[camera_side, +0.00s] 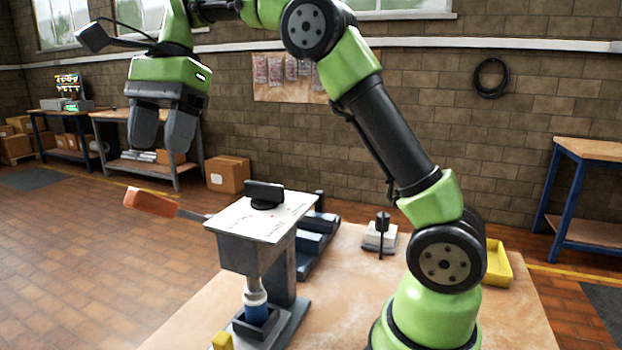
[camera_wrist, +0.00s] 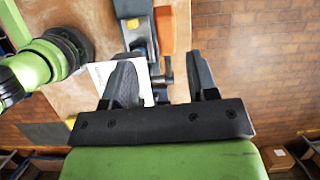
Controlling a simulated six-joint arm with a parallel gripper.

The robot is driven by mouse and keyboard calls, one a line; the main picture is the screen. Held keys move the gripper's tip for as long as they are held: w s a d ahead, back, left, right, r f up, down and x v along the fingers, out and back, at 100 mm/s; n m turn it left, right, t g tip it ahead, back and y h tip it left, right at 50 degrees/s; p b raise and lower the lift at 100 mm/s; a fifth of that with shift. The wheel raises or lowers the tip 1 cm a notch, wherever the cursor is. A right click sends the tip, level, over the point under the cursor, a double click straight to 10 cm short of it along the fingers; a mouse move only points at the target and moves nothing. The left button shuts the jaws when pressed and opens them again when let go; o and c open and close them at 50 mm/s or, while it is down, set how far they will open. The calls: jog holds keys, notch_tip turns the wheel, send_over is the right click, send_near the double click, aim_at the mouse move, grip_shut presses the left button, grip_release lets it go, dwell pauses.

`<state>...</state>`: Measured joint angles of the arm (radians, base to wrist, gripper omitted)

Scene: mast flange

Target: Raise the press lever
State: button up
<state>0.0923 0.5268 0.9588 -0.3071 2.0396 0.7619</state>
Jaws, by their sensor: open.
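The press (camera_side: 262,217) stands on the workbench with a white marked top plate and a black knob-like part on top. Its lever is a dark rod with an orange handle (camera_side: 150,201) sticking out to the left, near horizontal in the side view. The orange handle also shows at the top of the wrist view (camera_wrist: 166,28), with the rod between the fingers in the picture. My gripper (camera_side: 163,138) is open and empty, high above the handle and apart from it; its two dark fingers point down. It also shows in the wrist view (camera_wrist: 162,75).
A blue and white piece (camera_side: 256,308) is under the press ram. A dark vise-like device (camera_side: 315,240) stands behind the press. A small stand (camera_side: 380,237) and a yellow tray (camera_side: 498,264) are further right on the bench (camera_side: 350,300). The air around the handle looks clear.

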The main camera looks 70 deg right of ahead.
jog(key=s+r+n+t+h, duration=0.15)
jog(key=s+n+t, duration=0.25)
jog(key=s+n, duration=0.6)
jog(key=s+f+n+t, duration=0.3)
jog(key=s+f, duration=0.2)
jog(key=s, duration=0.6)
jog(key=shift+h, duration=0.35)
jog(key=shift+d, duration=0.1)
